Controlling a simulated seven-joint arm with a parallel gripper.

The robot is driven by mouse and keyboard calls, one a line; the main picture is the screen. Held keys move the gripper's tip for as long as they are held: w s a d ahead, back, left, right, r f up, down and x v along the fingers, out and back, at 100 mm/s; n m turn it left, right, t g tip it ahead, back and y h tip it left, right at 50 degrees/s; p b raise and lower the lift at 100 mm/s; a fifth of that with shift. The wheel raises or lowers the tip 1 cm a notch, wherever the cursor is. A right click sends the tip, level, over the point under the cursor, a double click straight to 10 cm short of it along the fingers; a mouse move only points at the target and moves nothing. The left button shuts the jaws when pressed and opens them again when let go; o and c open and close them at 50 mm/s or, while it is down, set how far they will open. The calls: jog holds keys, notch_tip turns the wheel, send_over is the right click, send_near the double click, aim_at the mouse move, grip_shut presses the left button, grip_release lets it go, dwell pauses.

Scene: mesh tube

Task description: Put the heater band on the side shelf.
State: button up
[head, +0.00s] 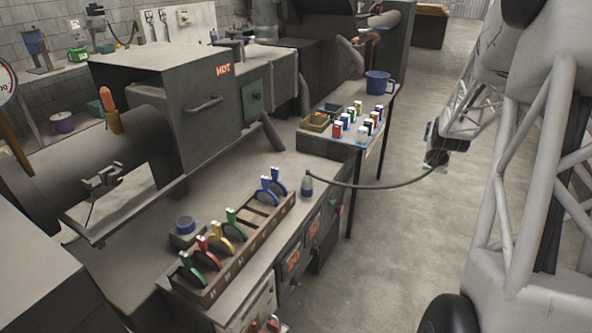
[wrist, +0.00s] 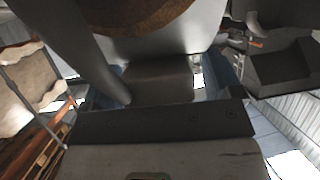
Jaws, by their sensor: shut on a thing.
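My gripper (head: 436,148) is at the right in the head view, above the floor and right of the side shelf. It is shut on a small brown, rounded thing (head: 437,158), which seems to be the heater band.
The shelf bears a blue mug (head: 379,83), a tray (head: 322,118) and several coloured small items (head: 363,131). A rack (head: 240,246) with several coloured ring-like tools stands on the bench. The large grey machine (head: 200,110) is at left. The floor (head: 420,220) between shelf and arm is clear except for the cable.

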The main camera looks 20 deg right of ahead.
jog(key=w+a+r+n+t+y, duration=0.1)
jog(key=w+a+n+y, duration=0.1)
jog(key=w+a, duration=0.65)
jog(key=w+a+r+n+t+y, duration=0.1)
jog(key=w+a+y, duration=0.15)
jog(key=a, duration=1.05)
jog(key=w+a+r+n+t+y, duration=0.1)
jog(key=w+a+n, duration=0.1)
jog(key=w+a, duration=0.65)
jog(key=a+f+n+y, duration=0.3)
jog(key=a, duration=1.5)
jog(key=shift+w+d+f+m+g+h, duration=0.15)
jog(key=shift+w+m+g+h, duration=0.6)
jog(key=shift+m+h, duration=0.85)
jog(key=shift+w+d+m+g+h, duration=0.1)
jog(key=shift+w+m+g+h, duration=0.6)
jog(key=shift+m+h, duration=0.9)
jog(key=shift+w+d+f+m+g+h, duration=0.15)
jog(key=shift+w+m+g+h, duration=0.55)
jog(key=shift+m+h, duration=0.9)
